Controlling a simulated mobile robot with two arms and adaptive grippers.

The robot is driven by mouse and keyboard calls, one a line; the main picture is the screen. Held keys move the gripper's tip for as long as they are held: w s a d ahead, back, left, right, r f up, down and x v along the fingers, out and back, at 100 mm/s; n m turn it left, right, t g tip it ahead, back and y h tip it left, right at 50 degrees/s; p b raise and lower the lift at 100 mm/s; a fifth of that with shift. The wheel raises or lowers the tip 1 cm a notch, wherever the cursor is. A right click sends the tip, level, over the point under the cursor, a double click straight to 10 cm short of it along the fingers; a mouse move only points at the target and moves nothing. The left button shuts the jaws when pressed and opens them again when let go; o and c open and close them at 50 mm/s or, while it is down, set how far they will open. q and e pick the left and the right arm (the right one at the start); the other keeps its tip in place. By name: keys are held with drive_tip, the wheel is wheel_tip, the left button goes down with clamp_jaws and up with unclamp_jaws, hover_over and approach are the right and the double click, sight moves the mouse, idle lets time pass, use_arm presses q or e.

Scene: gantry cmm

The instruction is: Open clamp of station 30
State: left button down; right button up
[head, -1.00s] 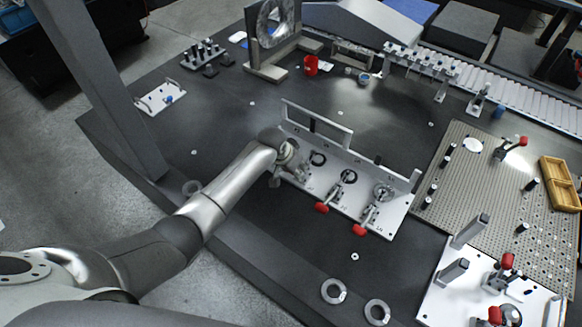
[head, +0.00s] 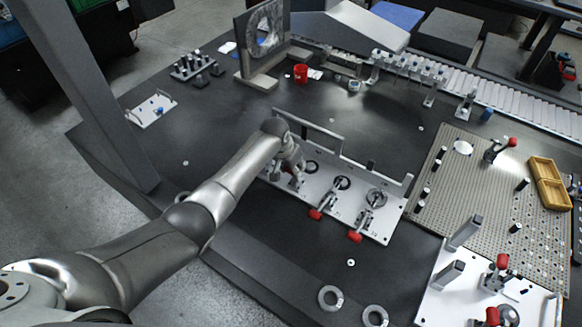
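A white fixture plate (head: 376,229) with a row of toggle clamps stands on the dark table in the head view. The middle clamp has a red handle (head: 316,213), and the right clamp has another red handle (head: 355,236); both point toward the table's front. Rings stand behind them on the plate. My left gripper (head: 296,178) is low over the plate's left end, at the leftmost clamp place, and hides most of what is there. I cannot tell whether it touches a handle or how its fingers stand. Station numbers are too small to read. My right gripper is not in view.
A perforated board (head: 480,215) and a second white plate (head: 437,301) with red-handled clamps lie to the right. Two loose metal rings (head: 331,298) lie in front. A grey post (head: 85,100) rises at left. The table behind the fixture is mostly clear.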

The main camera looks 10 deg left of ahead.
use_arm(q)
drive_tip(key=shift+w+d+r, duration=0.1)
drive_tip(key=shift+w+r, duration=0.15)
drive_tip(key=c, duration=1.2)
unclamp_jaws()
drive_tip(key=shift+c, duration=0.2)
drive_tip(key=o, duration=0.3)
drive_tip(key=shift+w+f, duration=0.1)
drive_tip(key=shift+f, duration=0.2)
drive_tip(key=shift+s+r, duration=0.15)
drive_tip(key=shift+s, duration=0.05)
drive_tip(key=v, duration=1.1)
drive_tip(key=shift+s+r, duration=0.1)
drive_tip(key=shift+r, duration=0.25)
